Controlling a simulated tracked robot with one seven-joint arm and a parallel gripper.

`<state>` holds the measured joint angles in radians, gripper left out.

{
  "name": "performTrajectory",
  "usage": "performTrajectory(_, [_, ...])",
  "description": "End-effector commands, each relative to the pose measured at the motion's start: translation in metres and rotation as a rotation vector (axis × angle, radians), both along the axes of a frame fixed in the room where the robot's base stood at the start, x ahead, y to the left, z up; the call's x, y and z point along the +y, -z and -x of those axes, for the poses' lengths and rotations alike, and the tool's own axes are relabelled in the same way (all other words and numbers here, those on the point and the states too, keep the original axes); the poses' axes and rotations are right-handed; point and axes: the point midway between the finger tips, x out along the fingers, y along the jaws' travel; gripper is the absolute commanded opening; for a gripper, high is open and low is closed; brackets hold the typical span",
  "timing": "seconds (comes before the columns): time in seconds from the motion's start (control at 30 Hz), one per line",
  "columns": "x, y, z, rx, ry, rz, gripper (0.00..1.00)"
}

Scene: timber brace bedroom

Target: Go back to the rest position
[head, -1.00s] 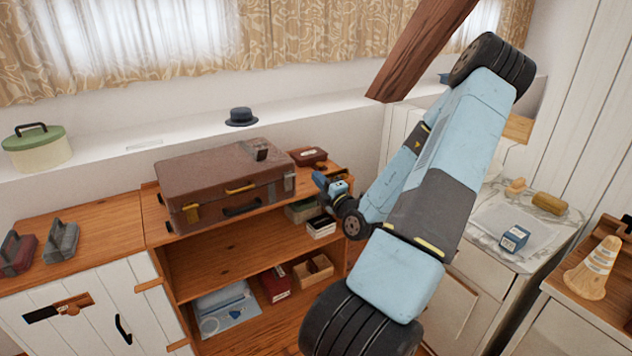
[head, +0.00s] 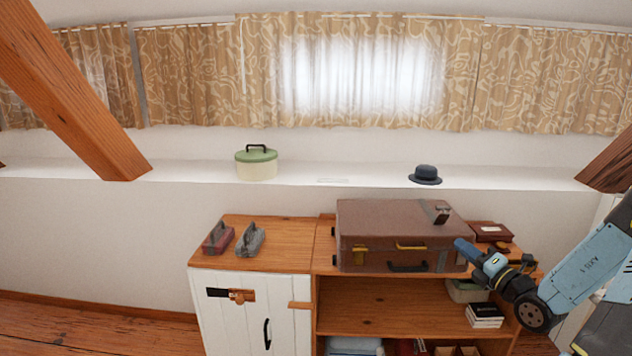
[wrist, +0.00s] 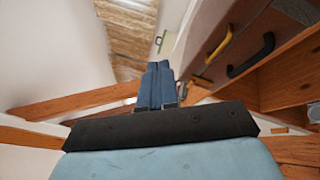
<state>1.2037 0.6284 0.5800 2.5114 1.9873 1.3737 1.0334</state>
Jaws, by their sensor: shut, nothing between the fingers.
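My gripper (head: 463,246) is at the right in the head view, in front of the right end of the brown suitcase (head: 375,228). Its blue fingers are together with nothing between them. In the wrist view the fingers (wrist: 157,86) lie side by side and shut. I cannot tell whether the fingertips touch the suitcase. My blue arm comes in from the right edge, and part of it is out of view.
The suitcase lies on a wooden shelf unit (head: 380,298) with boxes inside. Beside it a white-doored cabinet (head: 240,312) bears a red and a grey clamp-like item. A hat (head: 425,175) and a green-lidded tin (head: 256,165) stand on the ledge. Timber braces (head: 75,100) slant at both sides.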

Motion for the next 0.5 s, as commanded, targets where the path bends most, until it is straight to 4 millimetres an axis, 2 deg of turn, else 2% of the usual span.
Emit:
performTrajectory(0.03, [0.019,-0.007,0.001,-0.016,-0.064,0.080,0.00])
performTrajectory(0.2, [0.077,-0.023,0.013,-0.085,-0.280,0.347,0.00])
performTrajectory(0.5, [0.156,-0.040,0.055,-0.260,-0.649,0.805,0.00])
